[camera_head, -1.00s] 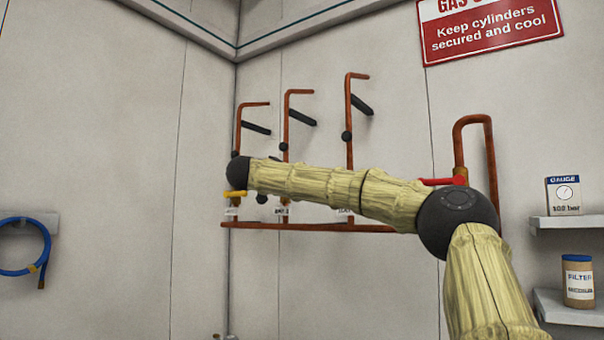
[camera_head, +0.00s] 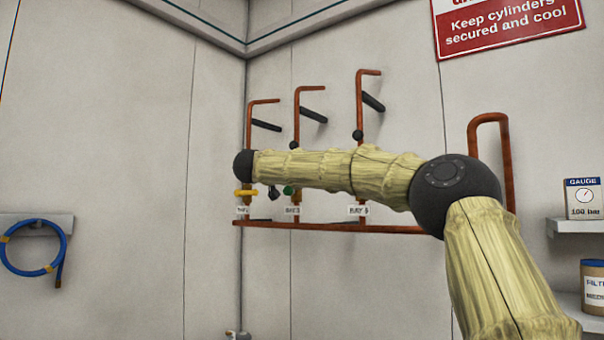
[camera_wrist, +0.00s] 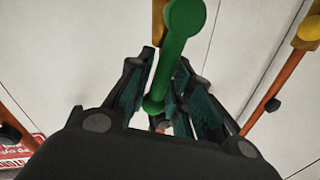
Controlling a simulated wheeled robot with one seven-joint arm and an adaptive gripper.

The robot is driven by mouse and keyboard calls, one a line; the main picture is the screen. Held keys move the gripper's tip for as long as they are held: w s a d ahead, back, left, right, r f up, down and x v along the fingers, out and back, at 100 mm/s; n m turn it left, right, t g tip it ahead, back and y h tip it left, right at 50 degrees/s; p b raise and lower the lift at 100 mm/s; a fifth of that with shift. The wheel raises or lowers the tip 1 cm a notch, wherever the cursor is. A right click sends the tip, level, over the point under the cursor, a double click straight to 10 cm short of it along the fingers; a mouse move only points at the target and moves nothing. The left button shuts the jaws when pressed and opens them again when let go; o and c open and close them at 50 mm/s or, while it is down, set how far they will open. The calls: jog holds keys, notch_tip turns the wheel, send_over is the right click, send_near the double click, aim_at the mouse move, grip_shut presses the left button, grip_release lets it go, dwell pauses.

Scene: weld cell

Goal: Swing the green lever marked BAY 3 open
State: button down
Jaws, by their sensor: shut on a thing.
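The green lever (camera_wrist: 172,60) runs between the two fingers of my gripper (camera_wrist: 163,78) in the wrist view, its round hub at the top and its rounded end low between the pads. The fingers are closed on it. In the head view only a small part of the green lever (camera_head: 289,190) shows below my forearm, above a white tag (camera_head: 292,210) that seems to read BAY 3. A dark bit of my gripper (camera_head: 274,192) shows just left of it. My forearm hides most of the lever there.
A yellow lever (camera_head: 246,193) is on the pipe to the left, close to my wrist. A tagged pipe (camera_head: 359,210) stands to the right, its valve hidden by my arm. A copper manifold pipe (camera_head: 330,227) runs below. A blue hose (camera_head: 38,272) hangs on the left wall.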

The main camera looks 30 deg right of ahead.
dwell(0.3)
jog(key=c, duration=1.4)
grip_release()
jog(key=shift+a, duration=0.1)
jog(key=shift+c, duration=0.2)
jog(key=v, duration=1.2)
jog(key=shift+w, duration=0.1)
